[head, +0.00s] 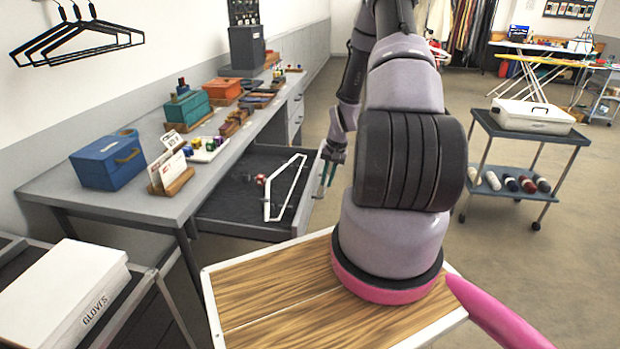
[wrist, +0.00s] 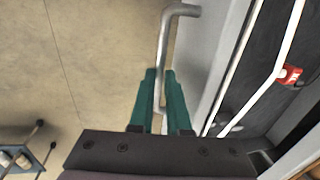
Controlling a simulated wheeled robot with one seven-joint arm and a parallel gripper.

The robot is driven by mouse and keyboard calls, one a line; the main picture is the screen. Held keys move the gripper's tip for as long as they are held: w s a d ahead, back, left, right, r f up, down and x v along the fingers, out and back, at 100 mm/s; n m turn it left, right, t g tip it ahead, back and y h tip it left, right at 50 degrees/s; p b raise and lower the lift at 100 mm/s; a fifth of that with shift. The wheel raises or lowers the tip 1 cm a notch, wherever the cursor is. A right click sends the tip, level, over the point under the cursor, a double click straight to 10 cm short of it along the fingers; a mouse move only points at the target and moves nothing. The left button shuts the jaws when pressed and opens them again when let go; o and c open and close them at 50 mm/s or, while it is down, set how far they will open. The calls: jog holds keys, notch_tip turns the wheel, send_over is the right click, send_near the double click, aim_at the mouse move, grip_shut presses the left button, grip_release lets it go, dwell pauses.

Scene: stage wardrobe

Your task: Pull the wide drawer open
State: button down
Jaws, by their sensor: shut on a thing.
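The wide drawer (head: 232,222) under the grey desk stands pulled out, its dark-lined inside showing in the head view. A white hanger-shaped frame (head: 268,203) and a small red item (head: 260,180) lie in it. In the wrist view the drawer's front (wrist: 212,75) is at the right, with its metal bar handle (wrist: 163,48) along it. My gripper (wrist: 160,88) has green fingers on either side of the handle and is shut on it.
The desk top (head: 130,203) holds a blue box (head: 108,160), cards (head: 168,165), and teal and orange boxes. A glove box (head: 65,300) is at the lower left. A grey cart (head: 530,133) stands at the right. Open floor (head: 480,250) lies between the cart and my base.

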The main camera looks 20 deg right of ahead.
jog(key=shift+s+d, duration=0.8)
jog(key=shift+d, duration=0.35)
jog(key=c, duration=0.9)
grip_release()
jog(key=r, duration=0.3)
jog(key=d+r, duration=0.1)
jog(key=r, duration=0.3)
jog(key=s+r, duration=0.1)
jog(key=r, duration=0.2)
jog(key=shift+s+d+r, duration=0.1)
jog(key=shift+d+r, duration=0.2)
jog(key=shift+r, duration=0.05)
